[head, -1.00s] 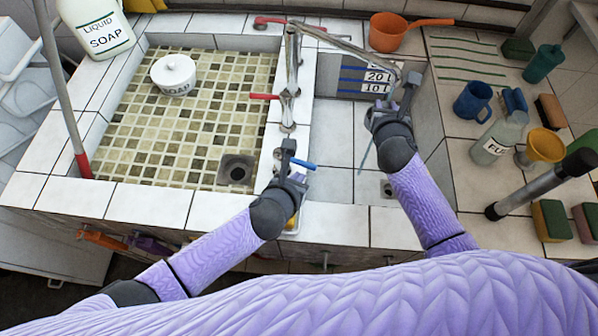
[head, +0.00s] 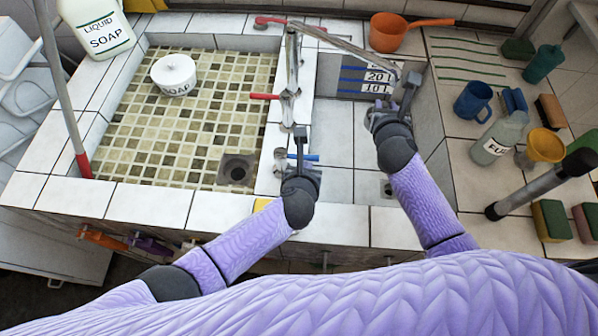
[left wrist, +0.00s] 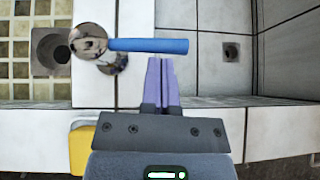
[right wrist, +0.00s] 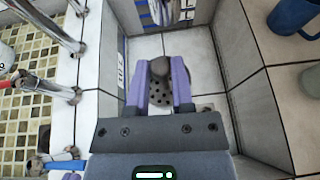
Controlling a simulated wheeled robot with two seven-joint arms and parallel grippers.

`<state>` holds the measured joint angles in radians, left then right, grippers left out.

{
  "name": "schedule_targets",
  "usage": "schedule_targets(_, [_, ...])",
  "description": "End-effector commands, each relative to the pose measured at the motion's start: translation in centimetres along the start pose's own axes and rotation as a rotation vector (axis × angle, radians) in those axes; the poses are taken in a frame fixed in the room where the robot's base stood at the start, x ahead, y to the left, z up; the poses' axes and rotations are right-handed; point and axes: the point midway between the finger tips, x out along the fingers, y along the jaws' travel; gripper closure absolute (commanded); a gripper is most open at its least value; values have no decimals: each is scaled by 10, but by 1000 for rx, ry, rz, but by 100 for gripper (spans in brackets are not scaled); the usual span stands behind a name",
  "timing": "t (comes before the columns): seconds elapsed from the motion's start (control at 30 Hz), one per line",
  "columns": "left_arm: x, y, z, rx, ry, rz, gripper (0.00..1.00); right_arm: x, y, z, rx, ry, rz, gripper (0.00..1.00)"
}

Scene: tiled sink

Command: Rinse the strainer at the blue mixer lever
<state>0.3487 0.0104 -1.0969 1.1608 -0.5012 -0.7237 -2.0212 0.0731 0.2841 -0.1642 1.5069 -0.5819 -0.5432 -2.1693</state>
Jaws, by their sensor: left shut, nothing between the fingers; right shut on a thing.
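The blue mixer lever (head: 304,157) points right from its round metal base beside the basin divider. It also shows in the left wrist view (left wrist: 150,45). My left gripper (head: 300,132) is shut and empty, its tips (left wrist: 160,62) close beside the lever's free end; I cannot tell if they touch. My right gripper (head: 411,80) is over the right basin near the spout end. In the right wrist view it is shut (right wrist: 160,88) on the strainer, whose dark perforated part (right wrist: 160,92) shows between the fingers. Most of the strainer is hidden in the head view.
A metal spout (head: 335,42) reaches over the right basin. Red levers (head: 264,97) stick out left of the pipe. A soap pot (head: 174,75) stands in the tiled left basin. A blue mug (head: 473,101), bottle (head: 500,138) and yellow funnel (head: 545,147) crowd the right counter.

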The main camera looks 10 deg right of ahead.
Motion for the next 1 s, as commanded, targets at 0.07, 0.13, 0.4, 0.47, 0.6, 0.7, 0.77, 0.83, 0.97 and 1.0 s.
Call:
schedule_targets(0.07, [0, 0, 0, 0, 0, -1, 100, 0, 0, 0, 0, 0, 0, 100])
schedule_targets(0.13, [-2, 0, -3, 0, 2, -1, 100, 0, 0, 0, 0, 0, 0, 100])
schedule_targets(0.4, [-51, -4, -32, -2, -1, -3, 100, 0, 0, 0, 0, 0, 0, 100])
schedule_targets(0.47, [-66, -5, -32, -1, 0, -2, 100, 0, 0, 0, 0, 0, 0, 100])
schedule_targets(0.6, [-100, -7, -32, -1, 2, -2, 100, 0, 0, 0, 0, 0, 0, 100])
schedule_targets(0.7, [-116, -8, -32, 0, 1, -2, 100, 0, 0, 0, 0, 0, 0, 100])
schedule_targets(0.77, [-122, -8, -31, -1, 0, -1, 100, 0, 0, 0, 0, 0, 0, 100])
schedule_targets(0.83, [-125, -8, -31, 0, 0, 0, 100, 0, 0, 0, 0, 0, 0, 100])
schedule_targets(0.97, [-126, -8, -31, 0, 0, 0, 100, 0, 0, 0, 0, 0, 0, 100])
schedule_targets(1.0, [-126, -8, -31, 0, 0, 0, 100, 0, 0, 0, 0, 0, 0, 100])
